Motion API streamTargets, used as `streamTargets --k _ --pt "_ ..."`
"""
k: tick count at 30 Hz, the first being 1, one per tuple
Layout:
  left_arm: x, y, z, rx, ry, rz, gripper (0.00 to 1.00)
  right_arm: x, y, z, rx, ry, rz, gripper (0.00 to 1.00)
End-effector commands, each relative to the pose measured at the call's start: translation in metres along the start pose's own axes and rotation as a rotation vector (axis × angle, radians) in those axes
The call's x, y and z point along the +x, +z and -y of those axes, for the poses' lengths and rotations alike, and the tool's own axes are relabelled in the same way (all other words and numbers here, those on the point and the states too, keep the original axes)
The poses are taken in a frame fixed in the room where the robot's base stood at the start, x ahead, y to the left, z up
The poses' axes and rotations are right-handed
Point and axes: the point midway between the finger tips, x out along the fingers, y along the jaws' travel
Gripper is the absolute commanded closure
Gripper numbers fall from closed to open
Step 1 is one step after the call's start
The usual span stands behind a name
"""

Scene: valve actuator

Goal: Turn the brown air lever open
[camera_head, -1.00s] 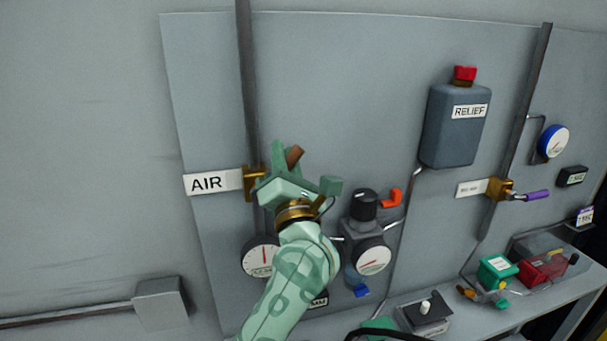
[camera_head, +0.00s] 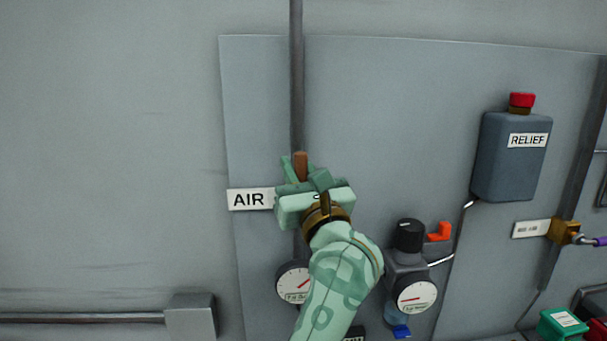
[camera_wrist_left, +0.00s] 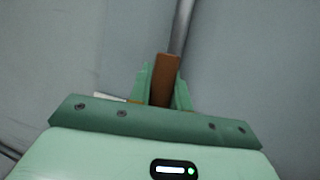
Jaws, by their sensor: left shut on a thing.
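The brown air lever (camera_head: 301,163) points upward, nearly in line with the vertical pipe, to the right of the AIR label (camera_head: 249,199). My left gripper (camera_head: 303,172) is shut on the lever, with a green finger on each side of it. In the left wrist view the brown lever (camera_wrist_left: 166,78) stands between the two fingers, and its end sticks out past them. The brass valve body is hidden behind my gripper. My right gripper is not in view.
The grey pipe (camera_head: 297,80) runs up the panel. Below are a dial gauge (camera_head: 294,283) and a regulator with a black knob (camera_head: 409,236), an orange lever (camera_head: 439,232) and another gauge (camera_head: 416,294). The RELIEF box (camera_head: 511,160) with a red cap is at right.

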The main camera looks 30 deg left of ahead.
Motion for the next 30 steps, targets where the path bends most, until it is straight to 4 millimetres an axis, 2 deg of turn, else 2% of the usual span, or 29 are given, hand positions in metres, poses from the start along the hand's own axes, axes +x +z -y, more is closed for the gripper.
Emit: streamTargets --k 15,16,18,30 --pt "0.0000 -0.0029 -0.0013 -0.020 0.007 -0.013 1.00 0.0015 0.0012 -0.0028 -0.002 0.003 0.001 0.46" --pt "0.0000 -0.0029 -0.0013 -0.020 0.007 -0.013 0.75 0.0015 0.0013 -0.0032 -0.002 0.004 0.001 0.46" --pt "0.0000 -0.0026 -0.0013 -0.019 0.007 -0.012 0.59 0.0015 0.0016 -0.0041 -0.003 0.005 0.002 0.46" --pt "-0.0032 -0.0057 0.0006 -0.016 0.008 -0.007 0.59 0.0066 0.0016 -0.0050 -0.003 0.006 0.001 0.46"
